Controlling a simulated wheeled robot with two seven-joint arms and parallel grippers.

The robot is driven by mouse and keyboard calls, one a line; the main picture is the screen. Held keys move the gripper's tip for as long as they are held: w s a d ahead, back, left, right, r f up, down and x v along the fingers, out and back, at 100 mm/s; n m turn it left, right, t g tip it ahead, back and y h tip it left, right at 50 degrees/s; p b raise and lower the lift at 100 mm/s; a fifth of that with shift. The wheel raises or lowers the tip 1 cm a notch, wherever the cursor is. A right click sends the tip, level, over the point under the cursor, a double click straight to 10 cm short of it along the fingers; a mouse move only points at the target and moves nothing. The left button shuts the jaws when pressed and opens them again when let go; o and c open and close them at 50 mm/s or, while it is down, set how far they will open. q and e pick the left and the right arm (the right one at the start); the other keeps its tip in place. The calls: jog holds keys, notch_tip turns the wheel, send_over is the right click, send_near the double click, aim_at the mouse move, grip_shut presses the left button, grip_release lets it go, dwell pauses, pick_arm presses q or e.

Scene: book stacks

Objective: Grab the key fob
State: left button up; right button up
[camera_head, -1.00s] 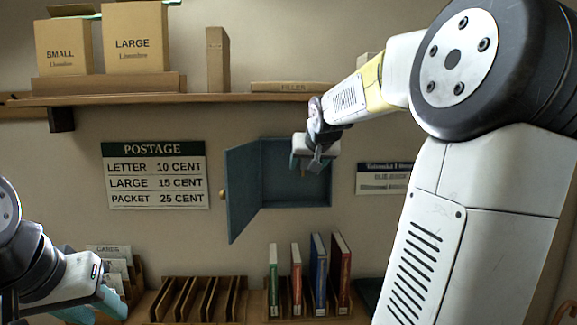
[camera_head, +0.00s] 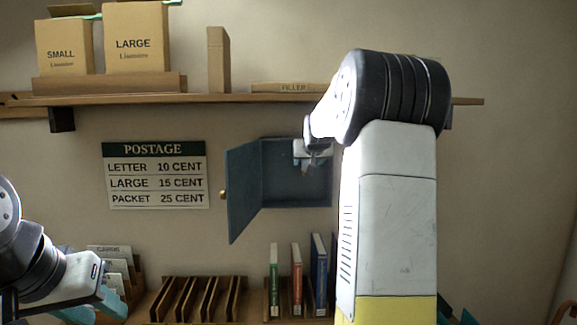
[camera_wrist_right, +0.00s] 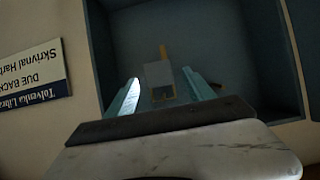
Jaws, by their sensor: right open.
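The open blue wall cabinet (camera_head: 280,185) hangs on the wall, its door swung out to the left. My right gripper (camera_head: 308,166) is at the cabinet's upper right opening. In the right wrist view my right gripper (camera_wrist_right: 162,92) is open, with one teal finger on each side of a small pale block with yellowish parts (camera_wrist_right: 158,74), which appears to be the key fob. I cannot tell whether the fingers touch it. The fob is not clear in the head view. My left gripper (camera_head: 98,302) is low at the left; its opening is unclear.
A shelf (camera_head: 230,99) with boxes runs above the cabinet. Below are a wooden rack (camera_head: 200,298), several upright books (camera_head: 297,280) and a card holder (camera_head: 135,280). A postage sign (camera_head: 154,175) is left of the cabinet door.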

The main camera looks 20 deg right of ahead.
grip_shut()
jog(key=shift+r, duration=0.15)
